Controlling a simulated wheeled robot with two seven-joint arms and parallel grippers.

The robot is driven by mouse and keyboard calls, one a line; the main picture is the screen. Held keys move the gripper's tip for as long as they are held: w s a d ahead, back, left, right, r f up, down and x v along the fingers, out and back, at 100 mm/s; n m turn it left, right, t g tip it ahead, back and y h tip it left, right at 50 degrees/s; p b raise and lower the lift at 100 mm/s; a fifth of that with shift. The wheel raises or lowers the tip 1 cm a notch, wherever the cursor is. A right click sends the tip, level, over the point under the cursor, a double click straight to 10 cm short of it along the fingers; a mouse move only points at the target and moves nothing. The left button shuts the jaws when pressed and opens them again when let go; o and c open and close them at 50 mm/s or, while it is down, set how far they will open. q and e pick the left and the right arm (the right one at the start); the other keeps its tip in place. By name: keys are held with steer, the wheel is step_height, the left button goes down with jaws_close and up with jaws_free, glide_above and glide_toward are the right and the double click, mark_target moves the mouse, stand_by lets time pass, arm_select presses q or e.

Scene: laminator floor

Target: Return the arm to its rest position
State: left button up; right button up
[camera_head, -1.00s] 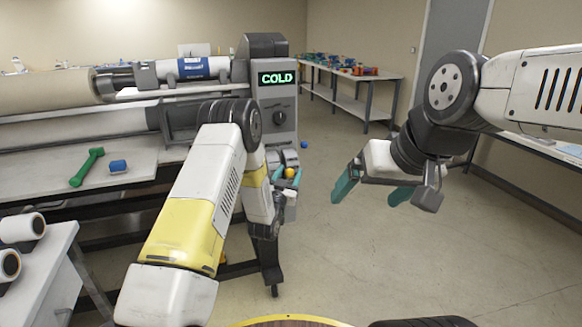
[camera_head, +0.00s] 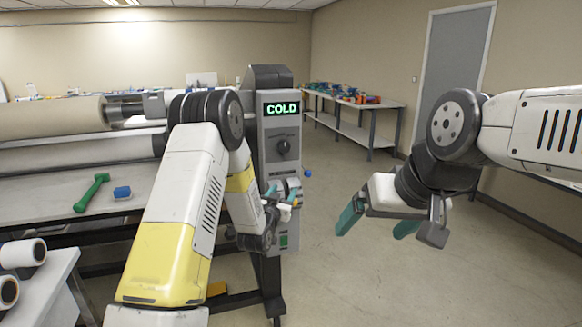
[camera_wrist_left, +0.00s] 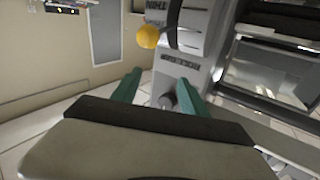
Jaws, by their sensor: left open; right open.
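My left arm comes in from the left, with its elbow raised in front of the laminator (camera_head: 281,130). My left gripper (camera_head: 284,190) is small and partly hidden, in front of the laminator's end panel below the dial. In the left wrist view its two teal fingers (camera_wrist_left: 160,90) are apart with nothing held between them. A yellow ball-shaped knob (camera_wrist_left: 148,36) shows beyond the fingertips there. My right gripper (camera_head: 372,230) hangs over open floor at the right, its teal fingers apart and empty.
A white stand with rolls (camera_head: 22,254) is at lower left. A workbench (camera_head: 355,105) stands at the back. The floor between laminator and right wall is clear.

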arm_select(q)
steer(key=s+a+r+n+g+y, duration=0.2)
steer(key=s+a+r+g, duration=0.45)
steer(key=s+r, duration=0.65)
steer(key=s+a+r+g, duration=0.1)
steer(key=s+a+g, duration=0.1)
steer(key=s, duration=1.2)
steer(key=s+a+r+n+g, duration=0.1)
steer(key=s+a+g, duration=0.2)
steer(key=s, duration=1.1)
steer(key=shift+s+r+n+y, duration=0.15)
steer(key=shift+s+n+y, duration=0.05)
steer(key=shift+n+y, duration=0.1)
